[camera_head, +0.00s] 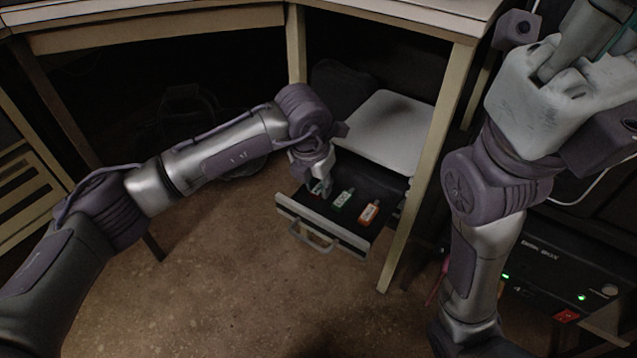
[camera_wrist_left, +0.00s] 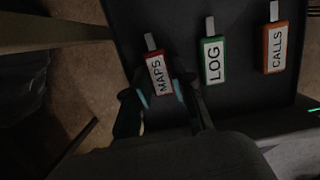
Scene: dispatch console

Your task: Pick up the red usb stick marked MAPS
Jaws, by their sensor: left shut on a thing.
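The red usb stick marked MAPS (camera_wrist_left: 158,75) is between the fingers of my left gripper (camera_wrist_left: 163,98) in the left wrist view. The gripper is shut on it, with its metal plug pointing away from the gripper. In the head view my left gripper (camera_head: 319,184) is low at the left end of an open dark drawer (camera_head: 345,235), and it mostly hides the red stick. I cannot tell whether the stick touches the drawer floor. My right gripper (camera_head: 612,35) is only partly seen at the top right, away from the drawer; its jaws are not clear.
A green stick marked LOG (camera_head: 342,198) and an orange stick marked CALLS (camera_head: 369,212) lie in the drawer, right of the red one. A table leg (camera_head: 412,215) stands right of the drawer. A dark box (camera_head: 560,270) is at lower right. The floor in front is clear.

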